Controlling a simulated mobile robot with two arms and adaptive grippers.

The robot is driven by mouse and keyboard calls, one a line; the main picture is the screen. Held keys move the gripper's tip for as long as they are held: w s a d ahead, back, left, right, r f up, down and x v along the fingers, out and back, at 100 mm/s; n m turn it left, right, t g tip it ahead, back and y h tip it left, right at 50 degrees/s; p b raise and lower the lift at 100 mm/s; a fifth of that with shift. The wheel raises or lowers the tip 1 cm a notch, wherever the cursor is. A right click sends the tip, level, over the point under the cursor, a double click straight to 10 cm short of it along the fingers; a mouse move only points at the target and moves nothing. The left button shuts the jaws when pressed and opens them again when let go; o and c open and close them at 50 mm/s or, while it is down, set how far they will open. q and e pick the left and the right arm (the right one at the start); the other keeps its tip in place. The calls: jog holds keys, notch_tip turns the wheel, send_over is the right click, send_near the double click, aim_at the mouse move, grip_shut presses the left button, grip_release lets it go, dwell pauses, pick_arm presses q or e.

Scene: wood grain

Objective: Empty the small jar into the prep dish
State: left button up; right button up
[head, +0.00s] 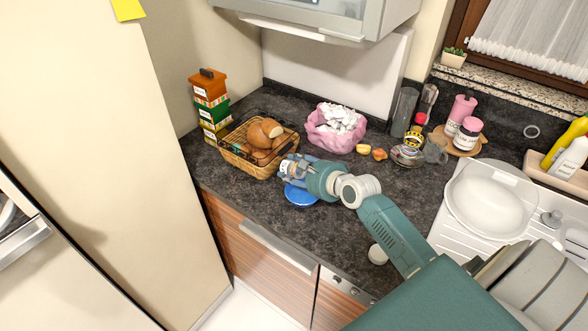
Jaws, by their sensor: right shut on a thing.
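My right gripper (287,170) is above the counter, between the wicker basket and the blue dish. It is shut on a small jar (291,168), of which only a pale and orange-brown part shows between the fingers. I cannot tell the jar's exact tilt or what is in it. The blue prep dish (301,197) sits on the dark counter just below the gripper, near the front edge. The gripper and wrist cover its far side, so its contents are mostly hidden. My left gripper is not in view.
The wicker basket (236,160) with bread stands left of the gripper. A pink bag (318,139) is behind it. Halved fruit (379,154), glass jars and bottles stand further right, before the sink (490,205). A wall cabinet (345,15) hangs above. The front counter is mostly clear.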

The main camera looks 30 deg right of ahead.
dwell(0.3)
jog(key=shift+t+b, duration=0.3)
jog(key=shift+b, duration=0.15)
dwell(0.6)
jog(key=shift+f+b, duration=0.1)
jog(key=shift+b, duration=0.35)
dwell(0.5)
jog(key=shift+f+t+b, duration=0.1)
jog(key=shift+t+b, duration=0.2)
jog(key=shift+b, duration=0.4)
